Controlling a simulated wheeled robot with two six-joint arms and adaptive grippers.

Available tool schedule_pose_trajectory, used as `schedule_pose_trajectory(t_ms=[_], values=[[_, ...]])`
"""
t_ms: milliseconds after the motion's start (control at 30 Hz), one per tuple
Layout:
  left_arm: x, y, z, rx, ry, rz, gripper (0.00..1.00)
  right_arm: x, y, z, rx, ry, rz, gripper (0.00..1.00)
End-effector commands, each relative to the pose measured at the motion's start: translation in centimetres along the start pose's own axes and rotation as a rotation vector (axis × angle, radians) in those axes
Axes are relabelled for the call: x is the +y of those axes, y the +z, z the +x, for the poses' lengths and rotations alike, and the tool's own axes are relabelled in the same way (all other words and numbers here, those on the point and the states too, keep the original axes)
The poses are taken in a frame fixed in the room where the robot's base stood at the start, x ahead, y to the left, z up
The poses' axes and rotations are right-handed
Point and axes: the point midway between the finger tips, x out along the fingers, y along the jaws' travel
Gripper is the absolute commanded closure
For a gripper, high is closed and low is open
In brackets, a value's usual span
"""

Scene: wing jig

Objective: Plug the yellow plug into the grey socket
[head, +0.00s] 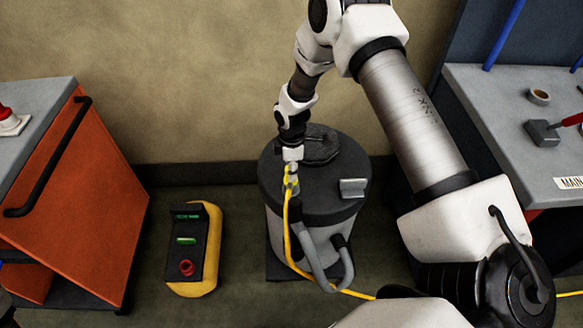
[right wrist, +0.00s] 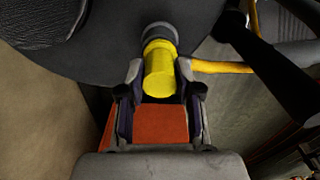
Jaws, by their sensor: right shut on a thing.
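The yellow plug (right wrist: 159,75) is between the two fingers of my right gripper (right wrist: 160,88), which is shut on it. In the head view my right gripper (head: 292,170) is over the left part of the dark drum lid, with a little yellow of the plug showing. A grey round piece (right wrist: 158,34) is at the plug's far end in the right wrist view. I cannot tell whether it is the plug's own nose or the grey socket. A yellow cable (head: 288,228) hangs from the plug down past the drum. My left gripper is not in view.
The drum (head: 284,242) has a dark lid, a small grey block (head: 353,187) and a grey hose (head: 315,262). A yellow-and-black box (head: 208,262) stands left on the floor. An orange cabinet (head: 85,190) is at left, a grey workbench (head: 500,105) at right.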

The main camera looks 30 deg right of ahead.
Motion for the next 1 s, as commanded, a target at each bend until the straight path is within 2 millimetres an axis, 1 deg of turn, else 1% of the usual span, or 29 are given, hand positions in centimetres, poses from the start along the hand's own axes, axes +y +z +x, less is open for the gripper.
schedule_pose_trajectory(t_ms=[33,67,100,133,433,567,667,900,1000], values=[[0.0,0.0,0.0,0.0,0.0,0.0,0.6,0.0,0.0,-0.1,0.0,0.0,0.0,1.0],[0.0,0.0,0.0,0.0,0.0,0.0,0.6,0.0,0.0,-0.1,0.0,0.0,0.0,0.63],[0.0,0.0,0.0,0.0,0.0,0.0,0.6,0.0,0.0,-0.1,0.0,0.0,0.0,0.49],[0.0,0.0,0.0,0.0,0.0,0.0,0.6,0.0,0.0,-0.1,0.0,0.0,0.0,0.38],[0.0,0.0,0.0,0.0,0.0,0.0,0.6,0.0,0.0,-0.1,0.0,0.0,0.0,0.37],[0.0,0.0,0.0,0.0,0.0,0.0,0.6,0.1,0.0,-1.1,0.002,0.002,0.0,0.37],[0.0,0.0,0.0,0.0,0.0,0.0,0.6,0.1,-0.1,-3.1,0.002,0.003,-0.001,0.37],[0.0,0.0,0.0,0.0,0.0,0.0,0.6,0.1,-0.1,-9.2,0.002,0.003,0.0,0.37],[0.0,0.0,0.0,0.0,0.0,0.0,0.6,0.1,-0.1,-11.0,0.001,0.003,0.0,0.37]])
